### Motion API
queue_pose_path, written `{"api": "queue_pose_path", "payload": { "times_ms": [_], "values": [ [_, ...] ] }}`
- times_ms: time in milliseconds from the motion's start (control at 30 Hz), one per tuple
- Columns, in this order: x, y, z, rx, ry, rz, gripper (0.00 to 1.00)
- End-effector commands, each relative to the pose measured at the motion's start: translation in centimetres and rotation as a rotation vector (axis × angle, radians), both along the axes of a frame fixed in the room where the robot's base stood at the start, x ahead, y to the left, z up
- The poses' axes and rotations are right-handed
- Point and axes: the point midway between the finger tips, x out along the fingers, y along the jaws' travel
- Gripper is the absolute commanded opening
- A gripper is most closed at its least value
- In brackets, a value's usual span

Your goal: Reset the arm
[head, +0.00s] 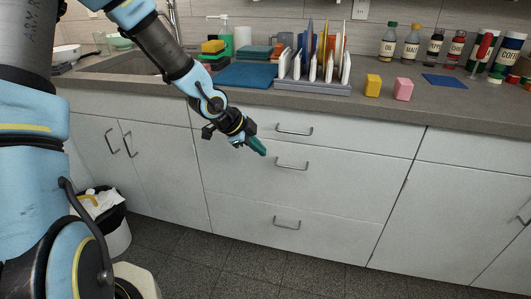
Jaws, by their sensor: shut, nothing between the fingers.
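My gripper (257,147) hangs in front of the white drawers, below the counter's front edge. Its teal fingers are shut with nothing between them, and they point down and to the right. My arm reaches in from the upper left, bent at the elbow near the top. The gripper is close to the upper drawer handles in the picture; whether it touches the drawer front cannot be told.
The grey counter (225,97) holds a dish rack (312,87) with plates, a yellow block (373,85), a pink block (403,89), a blue mat (444,82) and several jars. Drawer handles (292,165) stick out. A bin (115,234) stands lower left. The floor (240,260) ahead is clear.

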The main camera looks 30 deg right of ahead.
Motion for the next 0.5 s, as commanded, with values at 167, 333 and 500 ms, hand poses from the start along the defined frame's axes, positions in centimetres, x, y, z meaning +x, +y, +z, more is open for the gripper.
{"api": "queue_pose_path", "payload": {
  "times_ms": [167,333,500],
  "values": [
    [-0.1,0.4,0.6,0.0,-0.001,-0.001,0.0],
    [0.2,1.4,0.8,0.019,0.008,0.032,0.0],
    [2.3,8.3,2.3,0.14,0.081,0.316,0.0]
  ]
}}
